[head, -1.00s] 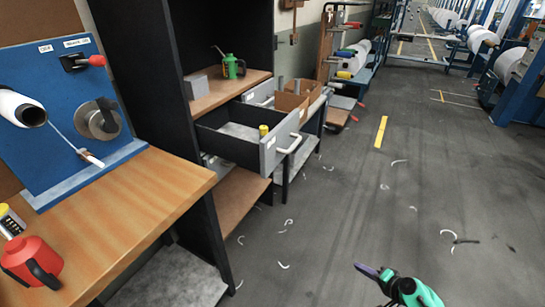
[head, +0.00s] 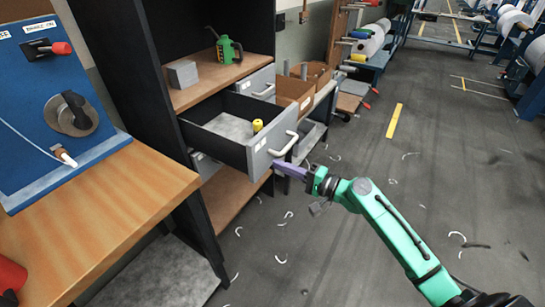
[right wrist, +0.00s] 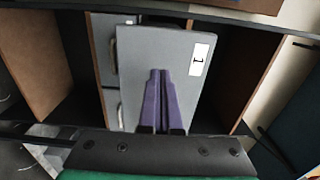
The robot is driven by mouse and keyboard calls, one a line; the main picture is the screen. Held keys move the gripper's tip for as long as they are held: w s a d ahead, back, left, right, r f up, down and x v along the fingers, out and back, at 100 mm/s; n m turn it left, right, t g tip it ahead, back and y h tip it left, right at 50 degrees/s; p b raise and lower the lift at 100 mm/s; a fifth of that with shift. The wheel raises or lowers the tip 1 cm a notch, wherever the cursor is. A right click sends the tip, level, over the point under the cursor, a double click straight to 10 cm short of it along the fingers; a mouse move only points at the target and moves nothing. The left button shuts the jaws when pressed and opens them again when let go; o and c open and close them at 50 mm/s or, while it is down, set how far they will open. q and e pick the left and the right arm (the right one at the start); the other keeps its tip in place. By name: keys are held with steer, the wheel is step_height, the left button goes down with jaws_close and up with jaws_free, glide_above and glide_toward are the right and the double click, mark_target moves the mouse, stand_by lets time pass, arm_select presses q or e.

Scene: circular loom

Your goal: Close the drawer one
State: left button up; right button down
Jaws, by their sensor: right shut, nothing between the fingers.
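The open drawer (head: 232,134) sticks out of the dark cabinet, with a yellow-topped item (head: 257,126) inside. Its grey front (head: 271,150) carries a white label and a pale handle (head: 285,146). In the right wrist view the grey front (right wrist: 140,48) fills the middle, with a label (right wrist: 199,59) reading 1. My right gripper (head: 280,166) has purple fingers, shut and empty, at the lower part of this front, below the handle. In the right wrist view the fingertips (right wrist: 158,74) point at the front; I cannot tell whether they touch it. My left gripper is not in view.
Another grey drawer (head: 258,85) sits behind, beside cardboard boxes (head: 296,90). A wooden workbench (head: 105,205) is at left. The floor at right is open, with scattered pale scraps.

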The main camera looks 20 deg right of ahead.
mark_target(263, 158)
steer(key=x, duration=0.2)
steer(key=shift+w+a+r+p, duration=0.25)
steer(key=shift+a+p, duration=0.05)
steer(key=shift+p, duration=0.05)
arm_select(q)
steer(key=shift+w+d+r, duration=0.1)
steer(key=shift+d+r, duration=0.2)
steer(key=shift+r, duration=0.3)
arm_select(e)
steer(key=shift+w+a+f, duration=0.2)
steer(key=shift+w+f, duration=0.05)
steer(key=shift+a, duration=0.1)
